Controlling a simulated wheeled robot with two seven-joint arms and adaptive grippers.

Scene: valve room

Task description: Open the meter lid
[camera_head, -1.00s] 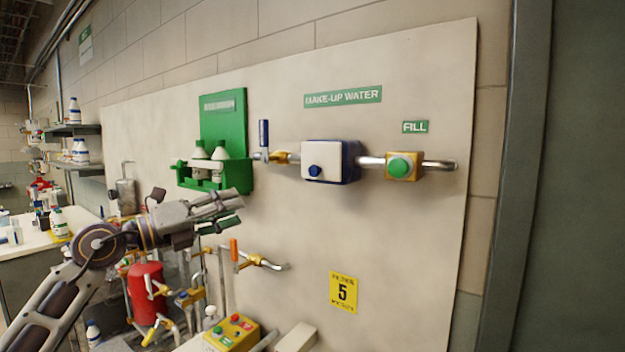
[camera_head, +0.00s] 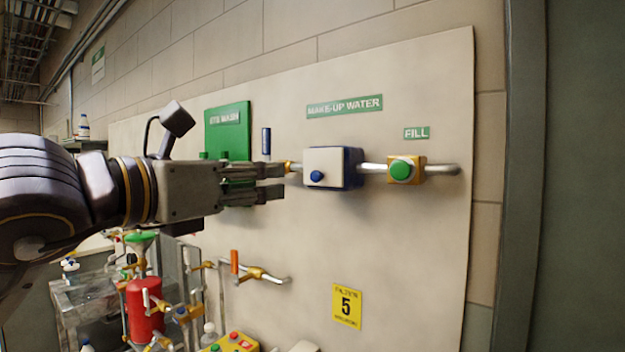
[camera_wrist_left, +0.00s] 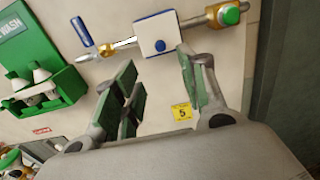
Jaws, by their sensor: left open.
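The meter is a box on the make-up water pipe, with a closed white lid (camera_head: 326,167) that has a blue knob (camera_head: 316,176) and a blue body behind it. It also shows in the left wrist view (camera_wrist_left: 155,31), beyond the fingers. My left gripper (camera_head: 282,182) is open and empty, pointing right, left of the meter in the head view and apart from it. In the left wrist view its green-padded fingers (camera_wrist_left: 160,90) are spread wide below the meter. My right gripper is not in view.
A pipe with a blue-handled valve (camera_wrist_left: 82,31) runs left of the meter. A green fill button (camera_head: 401,170) is to its right. The green eye-wash station (camera_head: 228,130) is partly behind my gripper. An orange-handled valve (camera_head: 235,262) is below.

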